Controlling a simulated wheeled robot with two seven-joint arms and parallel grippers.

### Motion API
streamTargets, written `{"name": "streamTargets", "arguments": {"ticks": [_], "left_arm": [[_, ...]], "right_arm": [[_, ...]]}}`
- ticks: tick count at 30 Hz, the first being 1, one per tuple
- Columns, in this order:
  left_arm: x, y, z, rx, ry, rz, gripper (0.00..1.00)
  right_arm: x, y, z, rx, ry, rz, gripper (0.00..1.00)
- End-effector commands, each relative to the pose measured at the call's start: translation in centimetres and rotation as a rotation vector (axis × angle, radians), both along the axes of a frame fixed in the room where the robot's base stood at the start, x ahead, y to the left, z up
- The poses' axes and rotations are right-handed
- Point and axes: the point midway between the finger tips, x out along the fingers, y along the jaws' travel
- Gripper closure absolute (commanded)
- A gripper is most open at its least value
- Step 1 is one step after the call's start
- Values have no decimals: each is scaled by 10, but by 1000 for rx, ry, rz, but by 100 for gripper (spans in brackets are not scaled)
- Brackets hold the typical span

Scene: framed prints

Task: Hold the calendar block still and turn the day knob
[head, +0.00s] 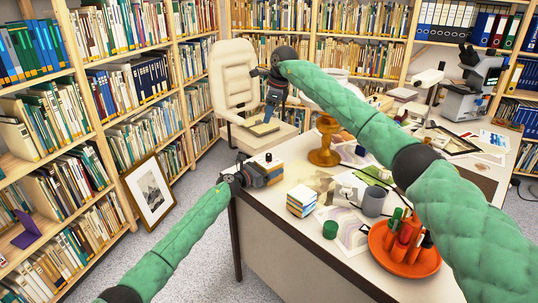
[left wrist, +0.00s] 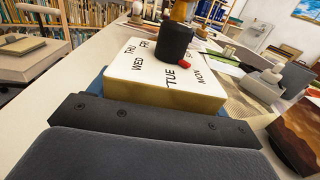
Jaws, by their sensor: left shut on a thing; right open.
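The calendar block (head: 259,160) sits at the desk's left far corner. In the left wrist view the block (left wrist: 150,78) has a cream top printed with weekday names, and THU, FRI, WED, TUE and MON are readable. The dark round day knob (left wrist: 175,38) stands on it, with its red pointer (left wrist: 184,63) near TUE, on the side toward MON. My left gripper (head: 252,177) is shut on the block from the near side; its dark finger also shows in the left wrist view. My right gripper (head: 271,108) is open, raised beyond the block and apart from it.
A striped block (head: 301,203), grey mug (head: 374,200), green cylinder (head: 330,229) and orange tray (head: 383,258) with upright items stand on the desk. An orange stand (head: 325,142) is right of the calendar block. A cream chair (head: 233,78) stands behind the desk.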

Motion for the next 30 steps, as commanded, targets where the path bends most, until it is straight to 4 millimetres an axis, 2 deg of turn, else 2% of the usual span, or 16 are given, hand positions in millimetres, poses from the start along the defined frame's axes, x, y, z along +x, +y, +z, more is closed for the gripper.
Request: {"name": "streamTargets", "arguments": {"ticks": [5, 8, 16, 24, 30], "left_arm": [[0, 0, 0, 0, 0, 0, 57], [0, 0, 0, 0, 0, 0, 57], [0, 0, 0, 0, 0, 0, 57], [0, 0, 0, 0, 0, 0, 57], [0, 0, 0, 0, 0, 0, 57]], "right_arm": [[2, 16, 2, -104, -7, 50, 55], [3, 18, -7, -173, -3, 132, 55], [3, 3, -45, -283, 36, 403, 55], [0, -2, -47, -295, 29, 656, 55], [0, -2, -51, -299, 21, 721, 55]]}}
